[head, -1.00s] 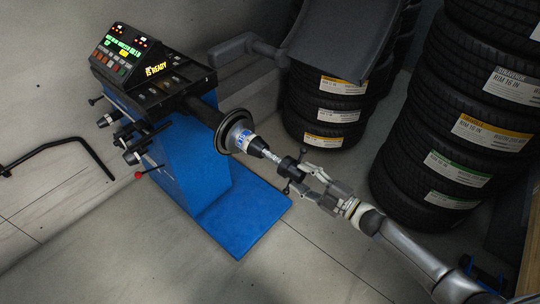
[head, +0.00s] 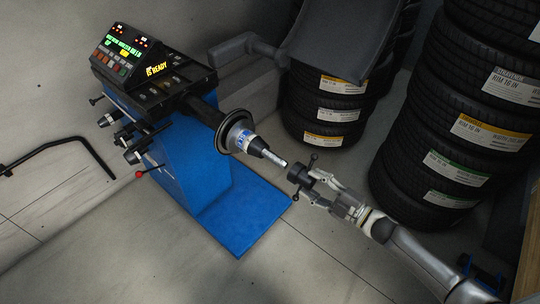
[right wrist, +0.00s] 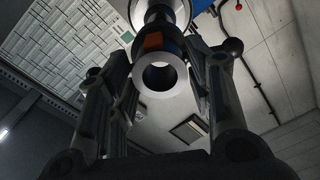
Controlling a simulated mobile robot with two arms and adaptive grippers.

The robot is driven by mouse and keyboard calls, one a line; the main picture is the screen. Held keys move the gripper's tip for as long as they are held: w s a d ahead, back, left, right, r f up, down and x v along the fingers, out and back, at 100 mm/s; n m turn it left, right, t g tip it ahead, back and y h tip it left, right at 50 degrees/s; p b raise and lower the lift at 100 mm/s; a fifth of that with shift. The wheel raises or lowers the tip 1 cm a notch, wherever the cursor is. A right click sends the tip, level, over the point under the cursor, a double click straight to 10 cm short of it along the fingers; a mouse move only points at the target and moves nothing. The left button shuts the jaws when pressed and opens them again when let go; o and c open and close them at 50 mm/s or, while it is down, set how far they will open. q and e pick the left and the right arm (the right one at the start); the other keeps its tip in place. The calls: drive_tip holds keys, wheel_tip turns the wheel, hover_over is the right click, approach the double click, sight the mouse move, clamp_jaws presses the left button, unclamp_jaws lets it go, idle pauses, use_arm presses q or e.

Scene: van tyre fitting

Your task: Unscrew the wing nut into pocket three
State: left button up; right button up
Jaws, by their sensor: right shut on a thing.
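The black wing nut (head: 298,174), with knobbed wings, is in my right gripper (head: 316,184). It sits just off the bare tip of the threaded shaft (head: 275,157), with a small gap showing. My right gripper is shut on the nut from the right. In the right wrist view the nut's round bored end (right wrist: 160,82) faces the camera between my two fingers (right wrist: 158,95), with a knob showing at each side. The balancer's top tray (head: 165,88) has recesses; which one is pocket three I cannot tell. My left gripper is not in view.
The blue wheel balancer (head: 205,165) stands at centre left with a lit display (head: 124,48). Cones (head: 136,155) hang on its side. A dark hood (head: 335,35) is above. Tyre stacks (head: 325,125) and (head: 435,170) stand behind and to the right. Floor in front is clear.

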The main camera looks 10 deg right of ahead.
drive_tip(key=shift+v, duration=1.25)
drive_tip(key=shift+r, duration=0.15)
